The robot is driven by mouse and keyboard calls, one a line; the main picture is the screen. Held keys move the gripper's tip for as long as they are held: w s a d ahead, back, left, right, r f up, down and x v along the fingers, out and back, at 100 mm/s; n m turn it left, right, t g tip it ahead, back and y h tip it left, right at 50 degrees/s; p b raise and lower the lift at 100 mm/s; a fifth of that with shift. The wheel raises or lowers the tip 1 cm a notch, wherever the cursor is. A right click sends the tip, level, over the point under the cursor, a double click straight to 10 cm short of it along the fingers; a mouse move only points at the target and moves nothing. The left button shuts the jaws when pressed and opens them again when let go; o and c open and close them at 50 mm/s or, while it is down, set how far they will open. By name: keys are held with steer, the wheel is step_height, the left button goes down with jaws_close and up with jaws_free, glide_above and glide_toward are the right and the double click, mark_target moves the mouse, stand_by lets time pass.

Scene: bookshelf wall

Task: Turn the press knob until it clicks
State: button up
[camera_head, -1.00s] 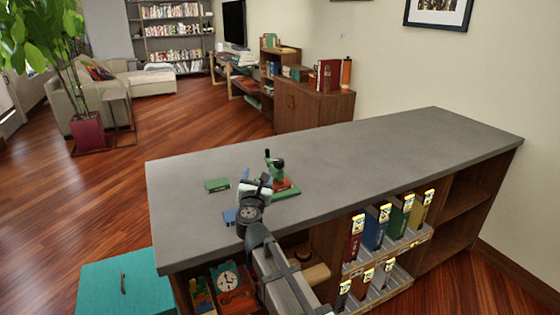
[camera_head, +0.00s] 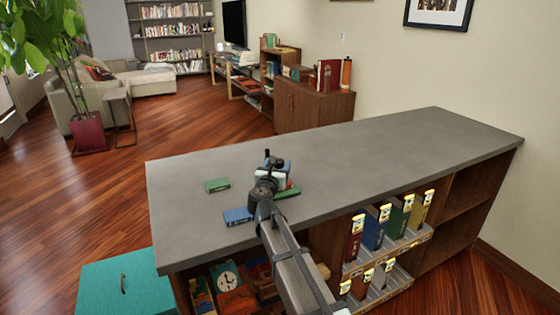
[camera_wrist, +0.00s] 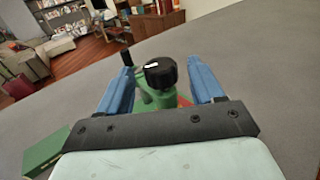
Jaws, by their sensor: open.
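The press has a green body and base with a red part. In the head view its green base (camera_head: 288,193) shows on the grey counter top, mostly hidden behind my arm. In the wrist view the black press knob (camera_wrist: 160,72), with a white mark on it, lies between the two blue fingers of my gripper (camera_wrist: 162,68). Gaps show on both sides of the knob, so the fingers look apart from it. My gripper (camera_head: 274,165) is open over the press in the head view. A black handle (camera_wrist: 127,57) stands beyond the left finger.
A small green block (camera_head: 217,185) and a blue block (camera_head: 238,216) lie on the counter (camera_head: 380,160) left of the press. The counter's right half is clear. Several books stand on the shelf below its front edge, and a teal box (camera_head: 125,285) stands at lower left.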

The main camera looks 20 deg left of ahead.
mark_target(283, 160)
steer(key=shift+w+a, duration=0.15)
steer(key=shift+w, duration=1)
steer(key=shift+w+a, duration=0.1)
steer(key=shift+w, duration=1)
steer(key=c, duration=1)
steer(key=shift+h, duration=0.3)
steer(key=m+h, duration=0.2)
steer(key=h, duration=0.1)
steer(key=m+h, duration=0.2)
steer(key=h, duration=0.1)
steer(key=shift+w+d+m+g, duration=0.1)
steer(key=shift+d+m+g, duration=0.1)
steer(key=shift+m+g, duration=0.15)
steer(key=shift+s+d+m+g+h, duration=0.1)
steer(key=shift+d+m+g+h, duration=0.1)
steer(key=shift+m+g+h, duration=0.75)
steer(key=shift+s+d+m+g+h, duration=0.15)
steer(key=shift+m+h, duration=0.35)
steer(key=shift+h, duration=0.95)
